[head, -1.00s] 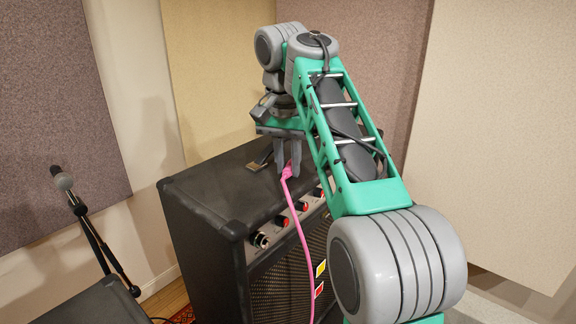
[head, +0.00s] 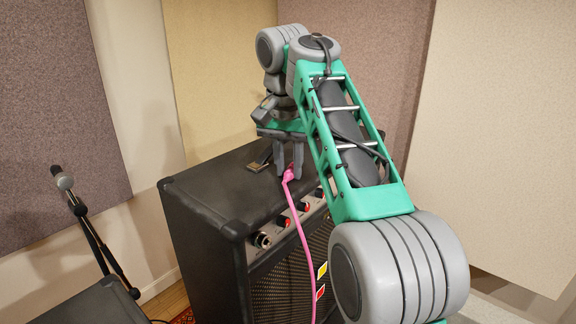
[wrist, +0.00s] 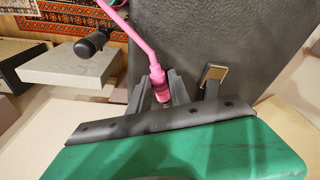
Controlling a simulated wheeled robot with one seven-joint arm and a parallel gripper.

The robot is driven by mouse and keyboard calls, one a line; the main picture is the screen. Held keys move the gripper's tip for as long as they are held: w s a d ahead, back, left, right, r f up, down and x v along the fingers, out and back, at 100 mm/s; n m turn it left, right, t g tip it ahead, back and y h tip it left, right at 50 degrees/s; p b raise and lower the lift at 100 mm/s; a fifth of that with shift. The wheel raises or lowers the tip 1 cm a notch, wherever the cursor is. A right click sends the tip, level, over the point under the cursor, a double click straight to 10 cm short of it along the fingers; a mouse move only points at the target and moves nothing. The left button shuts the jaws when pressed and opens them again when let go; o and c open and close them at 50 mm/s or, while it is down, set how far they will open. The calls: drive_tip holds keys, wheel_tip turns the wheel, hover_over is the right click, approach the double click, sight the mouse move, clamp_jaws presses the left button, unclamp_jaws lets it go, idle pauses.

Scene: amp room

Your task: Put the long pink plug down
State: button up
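The long pink plug (head: 288,175) is at the front edge of the black amp's top (head: 225,185), with its pink cable hanging down the amp's front. In the wrist view the plug (wrist: 160,85) lies between my two fingers, its metal tip towards the palm. My gripper (head: 289,172) points down over the amp top. Whether the plug's whole length rests on the top is hard to tell.
A dark pedal-like piece with a tan end (head: 260,162) lies on the amp top just left of my gripper. Knobs (head: 283,221) line the amp's front panel. A microphone on a stand (head: 63,182) is at the left. The amp top's left part is clear.

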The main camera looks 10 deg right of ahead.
sight(288, 176)
drive_tip(key=shift+d+f+g, duration=0.1)
drive_tip(key=shift+f+g, duration=0.2)
drive_tip(key=shift+f, duration=0.5)
wheel_tip(288, 176, up, 14)
drive_tip(key=s+p, duration=0.1)
drive_tip(key=p, duration=0.6)
drive_tip(key=shift+s+a, duration=0.3)
drive_tip(key=shift+a, duration=0.15)
